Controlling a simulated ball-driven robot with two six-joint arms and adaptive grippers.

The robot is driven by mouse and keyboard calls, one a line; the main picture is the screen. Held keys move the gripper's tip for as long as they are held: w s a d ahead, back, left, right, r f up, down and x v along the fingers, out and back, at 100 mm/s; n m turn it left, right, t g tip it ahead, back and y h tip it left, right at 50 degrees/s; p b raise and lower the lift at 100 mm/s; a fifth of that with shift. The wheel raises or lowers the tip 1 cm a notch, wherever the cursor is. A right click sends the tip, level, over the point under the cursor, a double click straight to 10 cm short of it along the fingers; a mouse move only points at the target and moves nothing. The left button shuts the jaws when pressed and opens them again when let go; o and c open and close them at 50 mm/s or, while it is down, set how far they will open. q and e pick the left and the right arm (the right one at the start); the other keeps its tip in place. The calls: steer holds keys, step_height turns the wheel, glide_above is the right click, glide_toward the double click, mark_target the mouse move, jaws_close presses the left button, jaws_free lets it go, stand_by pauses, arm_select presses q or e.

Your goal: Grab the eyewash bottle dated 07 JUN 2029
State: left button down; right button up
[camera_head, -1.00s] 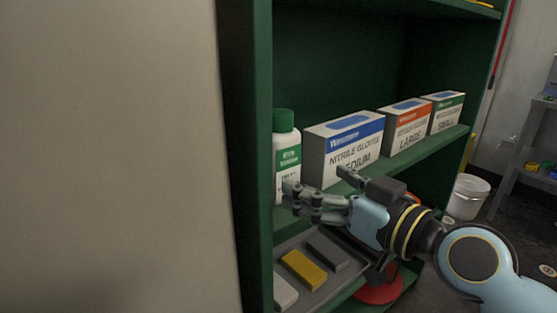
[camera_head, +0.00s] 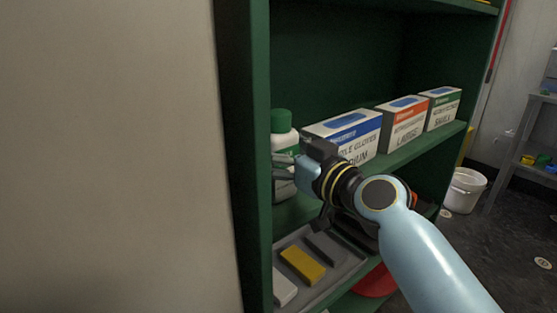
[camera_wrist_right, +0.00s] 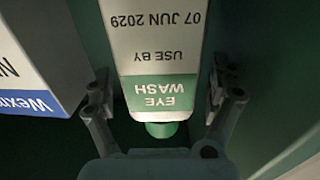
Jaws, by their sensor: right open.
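The eyewash bottle (camera_head: 283,128) is white with a green cap and stands on the middle shelf at its left end. In the right wrist view the bottle (camera_wrist_right: 155,45) appears upside down, and its label reads EYE WASH, USE BY 07 JUN 2029. My right gripper (camera_head: 284,166) is in front of the bottle and partly hides its lower part. In the right wrist view my right gripper (camera_wrist_right: 161,100) is open, with one finger on each side of the bottle and a gap visible at both sides. My left gripper is not in view.
A blue-striped glove box (camera_head: 343,132) stands just right of the bottle, close to one finger. Orange (camera_head: 405,122) and green (camera_head: 443,108) glove boxes stand beyond. The green shelf side panel (camera_head: 256,180) is close on the left. A grey tray (camera_head: 325,282) with blocks lies below.

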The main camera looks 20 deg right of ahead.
steer(key=shift+c, duration=0.2)
steer(key=c, duration=1.6)
steer(key=shift+c, duration=0.2)
steer(key=shift+r, duration=0.15)
